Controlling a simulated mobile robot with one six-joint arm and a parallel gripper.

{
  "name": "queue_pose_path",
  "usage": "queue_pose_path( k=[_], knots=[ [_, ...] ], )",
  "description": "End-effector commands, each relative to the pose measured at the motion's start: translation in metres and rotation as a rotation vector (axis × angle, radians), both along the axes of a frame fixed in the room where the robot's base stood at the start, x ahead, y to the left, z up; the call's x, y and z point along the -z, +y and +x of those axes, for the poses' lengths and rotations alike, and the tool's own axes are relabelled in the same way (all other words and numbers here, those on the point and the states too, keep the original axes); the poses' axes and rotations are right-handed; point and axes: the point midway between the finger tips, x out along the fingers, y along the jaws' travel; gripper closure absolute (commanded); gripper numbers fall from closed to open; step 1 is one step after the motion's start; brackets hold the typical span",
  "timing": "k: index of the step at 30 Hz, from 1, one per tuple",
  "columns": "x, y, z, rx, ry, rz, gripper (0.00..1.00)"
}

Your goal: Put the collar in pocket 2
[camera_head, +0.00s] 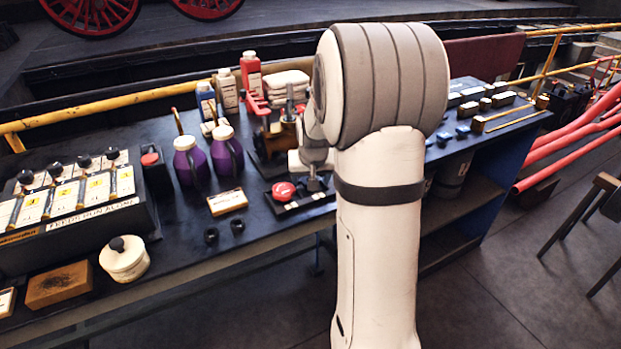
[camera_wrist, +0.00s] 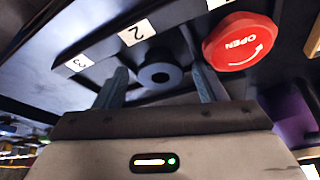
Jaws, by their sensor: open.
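In the wrist view a dark ring-shaped collar (camera_wrist: 160,75) with a round hole lies between my open fingers, directly beside the label 2 (camera_wrist: 137,32) on the dark pocket block. It lies at pocket 2, but I cannot tell how deep it sits. My gripper (camera_wrist: 160,88) has one finger on each side of the collar, with gaps visible. In the head view my gripper (camera_head: 315,183) is low over the labelled block, partly hidden by my arm.
A red OPEN knob (camera_wrist: 240,42) stands close to the right finger; it also shows in the head view (camera_head: 284,191). Label 3 (camera_wrist: 79,63) is at the left. Two dark rings (camera_head: 211,236) (camera_head: 237,226) lie on the bench. Purple jugs (camera_head: 190,160) stand left of the knob.

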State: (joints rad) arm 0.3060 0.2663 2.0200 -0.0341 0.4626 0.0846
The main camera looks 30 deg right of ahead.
Motion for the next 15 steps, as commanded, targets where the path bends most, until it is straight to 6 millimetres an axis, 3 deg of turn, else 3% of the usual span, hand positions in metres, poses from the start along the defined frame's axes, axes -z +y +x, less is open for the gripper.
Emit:
queue_pose_path(
  k=[8, 15],
  knots=[
    [-0.01, 0.001, -0.002, -0.001, -0.002, -0.001, 0.36],
    [-0.055, 0.008, -0.019, -0.001, -0.006, -0.002, 0.36]
  ],
)
